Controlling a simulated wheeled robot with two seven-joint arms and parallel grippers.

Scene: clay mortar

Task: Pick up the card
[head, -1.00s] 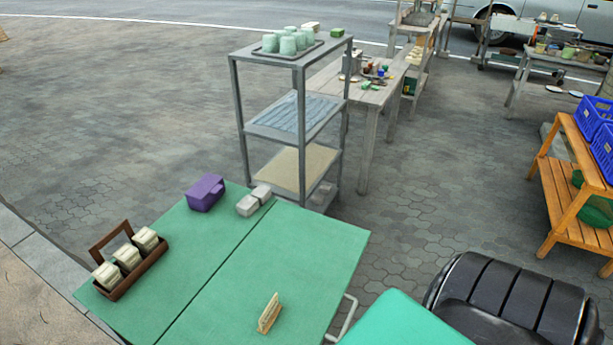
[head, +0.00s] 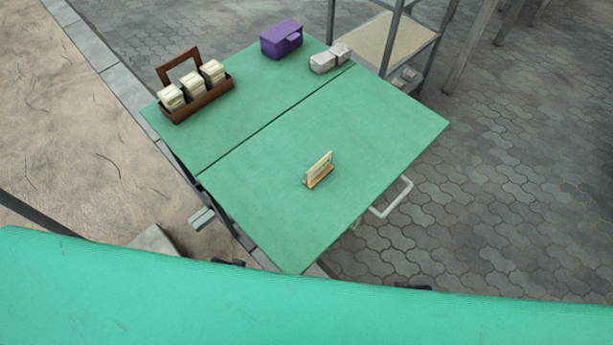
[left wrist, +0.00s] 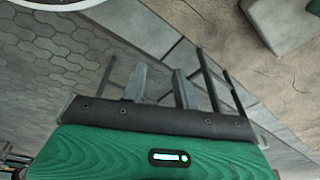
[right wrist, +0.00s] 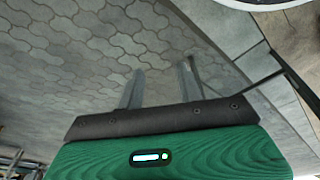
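The card (head: 320,166) is a small cream piece standing upright in a brown wooden holder (head: 320,179) on the near half of the green table (head: 262,178). Neither gripper shows in the head view. In the left wrist view my left gripper (left wrist: 158,78) has its two fingers apart with nothing between them, above the ground. In the right wrist view my right gripper (right wrist: 161,78) also has its fingers apart and empty, over paving. The card does not show in either wrist view.
A brown wooden carrier (head: 204,98) with three cream blocks stands at the table's back left. A purple box (head: 281,39) and grey-white blocks (head: 322,63) sit at the back. A grey shelf (head: 385,45) stands behind. The table around the card is clear.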

